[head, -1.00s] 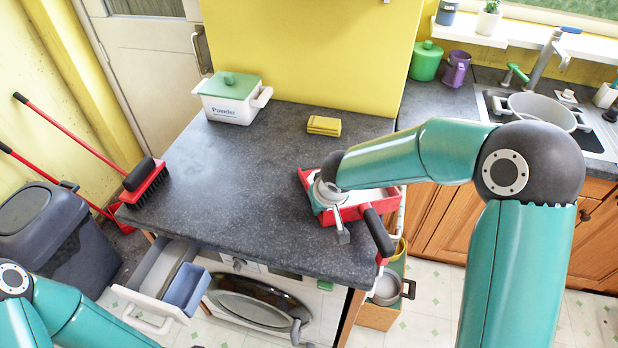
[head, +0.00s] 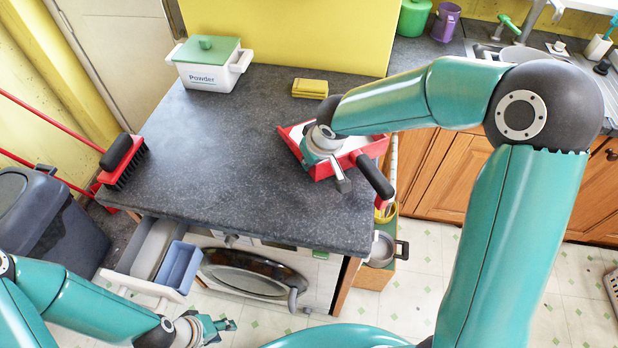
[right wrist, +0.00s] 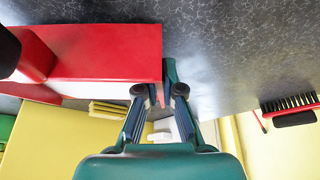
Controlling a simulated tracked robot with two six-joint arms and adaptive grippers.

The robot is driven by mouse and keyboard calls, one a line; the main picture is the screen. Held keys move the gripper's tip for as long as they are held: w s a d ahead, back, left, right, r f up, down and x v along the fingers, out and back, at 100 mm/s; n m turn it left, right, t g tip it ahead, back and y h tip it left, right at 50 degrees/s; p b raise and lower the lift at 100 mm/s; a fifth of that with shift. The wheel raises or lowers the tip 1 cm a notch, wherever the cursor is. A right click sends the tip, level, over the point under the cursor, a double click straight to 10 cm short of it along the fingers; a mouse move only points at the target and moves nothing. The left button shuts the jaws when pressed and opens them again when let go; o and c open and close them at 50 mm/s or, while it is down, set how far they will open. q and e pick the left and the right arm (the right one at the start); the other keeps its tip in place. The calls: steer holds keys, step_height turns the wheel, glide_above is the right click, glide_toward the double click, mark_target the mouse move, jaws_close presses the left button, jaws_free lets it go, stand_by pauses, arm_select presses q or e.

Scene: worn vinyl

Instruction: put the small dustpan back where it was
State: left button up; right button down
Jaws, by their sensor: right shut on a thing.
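The small red dustpan (head: 352,158) with a black handle is over the right part of the dark countertop (head: 240,150), its handle sticking out past the right edge. I cannot tell whether the dustpan touches the counter. My left gripper (head: 222,326) is low at the bottom left, in front of the cabinet, with its fingers apart and nothing seen between them.
A red brush (head: 122,162) lies at the counter's left edge. A powder box (head: 210,65) and yellow sponges (head: 310,88) stand at the back. An open drawer (head: 155,258) juts out at front left, and a pot (head: 382,250) sits at lower right. The counter's middle is clear.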

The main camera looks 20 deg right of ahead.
steer(key=s+n+b, duration=0.1)
steer(key=s+r+n+y+b, duration=0.1)
steer(key=n, duration=0.1)
steer(key=s+n+b, duration=0.1)
steer(key=n+b, duration=0.1)
steer(key=shift+s+a+r+y, duration=0.35)
steer(key=shift+s+r+y, duration=0.05)
steer(key=s+a+r+n+g+y+b, duration=0.1)
steer(key=s+a+r+n+g+b, duration=0.15)
steer(key=s+n, duration=0.2)
steer(key=shift+n+t, duration=0.35)
steer(key=shift+n, duration=0.1)
steer(key=shift+s+d+f+b+x, duration=0.1)
steer(key=shift+d+b+x, duration=0.1)
steer(key=shift+b+x, duration=0.7)
steer(key=shift+s+d+f+b+x, duration=0.1)
steer(key=shift+d+b+x, duration=0.1)
steer(key=shift+b+x, duration=0.7)
steer(key=shift+s+d+f+b+x, duration=0.15)
steer(key=shift+b+x, duration=0.45)
steer(key=shift+x, duration=0.6)
steer(key=shift+w+f+b, duration=0.1)
steer(key=shift+f+b, duration=0.35)
steer(key=c, duration=1.2)
jaws_free()
steer(key=shift+c, duration=0.2)
steer(key=shift+r, duration=0.1)
steer(key=v, duration=1.1)
steer(key=shift+d+r, duration=0.3)
steer(key=shift+d, duration=0.1)
